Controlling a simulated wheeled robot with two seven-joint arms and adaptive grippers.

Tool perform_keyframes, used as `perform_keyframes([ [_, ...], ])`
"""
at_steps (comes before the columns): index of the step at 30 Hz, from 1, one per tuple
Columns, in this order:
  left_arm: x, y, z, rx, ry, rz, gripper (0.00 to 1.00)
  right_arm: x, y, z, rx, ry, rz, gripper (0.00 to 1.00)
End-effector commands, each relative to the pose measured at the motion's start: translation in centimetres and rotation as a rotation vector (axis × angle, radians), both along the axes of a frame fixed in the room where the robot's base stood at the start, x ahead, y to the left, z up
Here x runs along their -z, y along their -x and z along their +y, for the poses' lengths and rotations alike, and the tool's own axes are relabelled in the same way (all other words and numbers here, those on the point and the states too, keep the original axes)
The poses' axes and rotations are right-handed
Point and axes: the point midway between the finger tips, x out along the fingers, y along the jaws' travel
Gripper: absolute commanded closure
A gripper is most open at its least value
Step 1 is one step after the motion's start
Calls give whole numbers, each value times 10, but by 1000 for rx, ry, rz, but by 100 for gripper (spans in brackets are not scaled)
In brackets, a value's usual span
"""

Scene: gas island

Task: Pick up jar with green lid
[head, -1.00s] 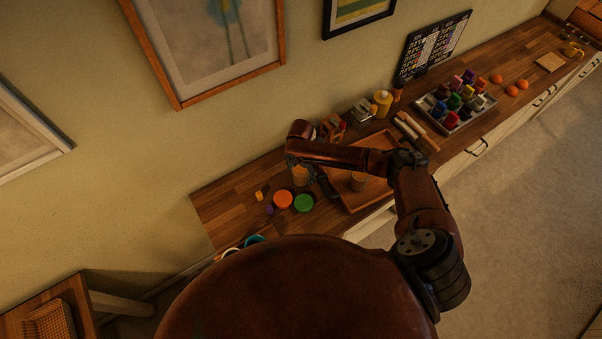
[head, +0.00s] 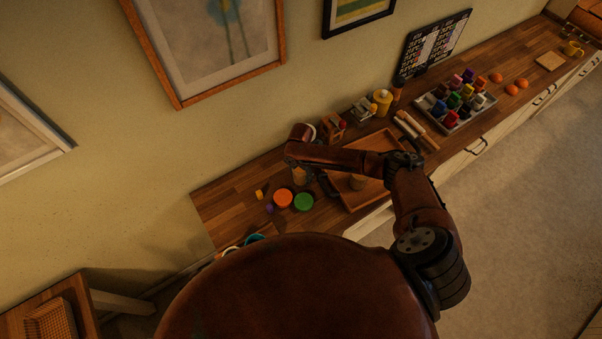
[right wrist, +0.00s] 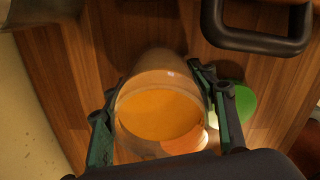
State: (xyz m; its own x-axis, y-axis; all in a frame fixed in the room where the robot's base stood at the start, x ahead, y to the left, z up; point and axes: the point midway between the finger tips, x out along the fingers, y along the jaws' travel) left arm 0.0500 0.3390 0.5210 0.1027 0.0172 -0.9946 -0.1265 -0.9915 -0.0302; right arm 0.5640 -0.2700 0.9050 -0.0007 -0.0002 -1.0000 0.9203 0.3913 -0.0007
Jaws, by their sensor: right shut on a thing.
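A green lid (head: 303,202) shows from above on the wooden counter, just right of an orange lid (head: 283,199). Whether a jar stands under either lid is hard to tell from above. The green lid also shows in the right wrist view (right wrist: 237,103), beside the right finger and outside the grip. My right gripper (right wrist: 164,115) is shut around a see-through jar (right wrist: 155,70) with a round orange face toward the camera. In the head view this pale jar (head: 299,176) is partly hidden under my arm, behind the two lids. My left gripper is not in view.
A wooden tray (head: 352,202) with a small cup-like thing lies right of the lids. A small yellow piece (head: 259,194) lies left of them. Farther right stand a yellow bottle (head: 382,100) and a paint tray (head: 452,126). A dark handle (right wrist: 258,40) shows close by.

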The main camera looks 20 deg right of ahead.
Motion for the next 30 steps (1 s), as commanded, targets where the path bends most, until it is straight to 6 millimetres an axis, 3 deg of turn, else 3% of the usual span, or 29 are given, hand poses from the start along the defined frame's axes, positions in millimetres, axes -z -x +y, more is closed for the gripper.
perform_keyframes([
  [12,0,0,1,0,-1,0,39,-1,-1,0,0,0,-2,92],
  [20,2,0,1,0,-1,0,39,-6,-2,0,0,0,-3,92],
  [26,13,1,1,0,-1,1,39,-31,-3,-1,-2,0,-8,92],
  [30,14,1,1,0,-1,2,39,-57,17,11,-5,-2,-5,92],
])
